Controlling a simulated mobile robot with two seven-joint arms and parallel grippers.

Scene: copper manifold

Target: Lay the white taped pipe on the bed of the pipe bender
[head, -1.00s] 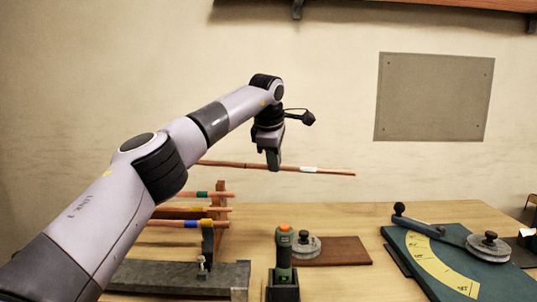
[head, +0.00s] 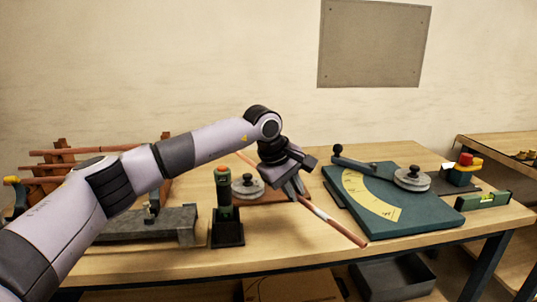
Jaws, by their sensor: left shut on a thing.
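My left gripper (head: 293,188) is shut on a copper pipe with a white tape band (head: 318,212). The pipe slants from upper left to lower right, held above the workbench. Its near end (head: 360,241) is just in front of the lower left edge of the pipe bender in the picture. The pipe bender (head: 432,215) has a dark green bed with a yellow angle scale (head: 366,196), a lever with a black knob (head: 338,150) and a grey round former (head: 412,178). The bed is free of pipe. My right gripper is not in view.
A green tool with an orange top (head: 223,185) stands in a black holder left of the pipe. Other pipes lie on a wooden rack (head: 62,155) at left.

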